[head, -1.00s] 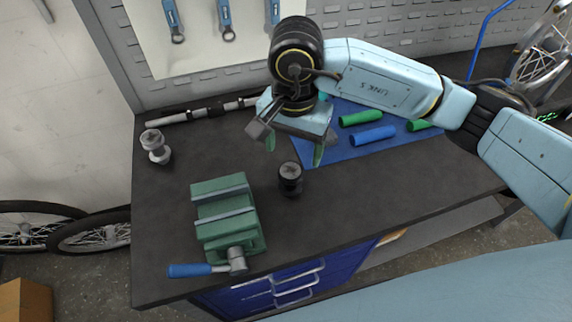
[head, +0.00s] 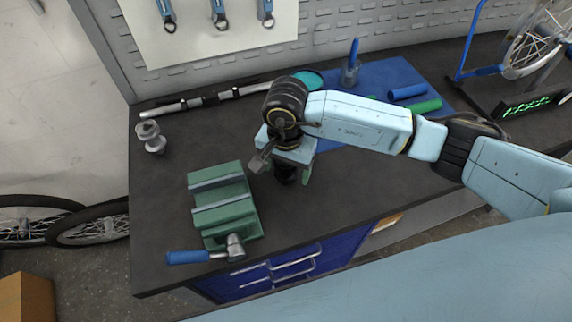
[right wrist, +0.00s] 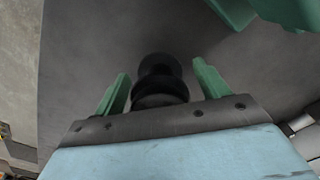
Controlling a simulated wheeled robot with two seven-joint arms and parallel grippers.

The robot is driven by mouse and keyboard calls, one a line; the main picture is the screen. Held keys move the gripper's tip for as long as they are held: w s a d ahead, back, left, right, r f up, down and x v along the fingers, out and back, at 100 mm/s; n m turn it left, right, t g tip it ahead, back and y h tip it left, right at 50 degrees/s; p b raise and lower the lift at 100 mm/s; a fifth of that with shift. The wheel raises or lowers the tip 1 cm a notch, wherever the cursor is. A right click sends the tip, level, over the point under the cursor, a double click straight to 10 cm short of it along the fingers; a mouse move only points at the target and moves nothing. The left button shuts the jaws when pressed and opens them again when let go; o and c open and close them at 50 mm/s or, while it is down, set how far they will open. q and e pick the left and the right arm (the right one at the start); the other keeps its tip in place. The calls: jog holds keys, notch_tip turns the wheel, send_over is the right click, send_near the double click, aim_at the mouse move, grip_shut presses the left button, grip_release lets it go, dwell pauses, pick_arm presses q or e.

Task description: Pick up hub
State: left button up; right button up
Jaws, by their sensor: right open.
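A black hub (head: 287,176) stands on the dark workbench, partly hidden behind my right gripper in the head view. A silver hub (head: 151,137) stands at the bench's left side. My right gripper (head: 282,168) is open and low over the black hub. In the right wrist view, the black hub (right wrist: 160,80) shows between the two green fingers of the right gripper (right wrist: 161,71), with a gap on each side. I cannot tell how far down the hub the fingers reach. My left gripper is not in view.
A green vise (head: 222,205) with a blue handle sits just left of the right gripper. A blue mat (head: 385,75) with green and blue grips lies behind my right arm. A silver bar (head: 200,101) lies along the back. A wheel stand (head: 520,50) is at far right.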

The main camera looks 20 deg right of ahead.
jog(key=c, duration=1.2)
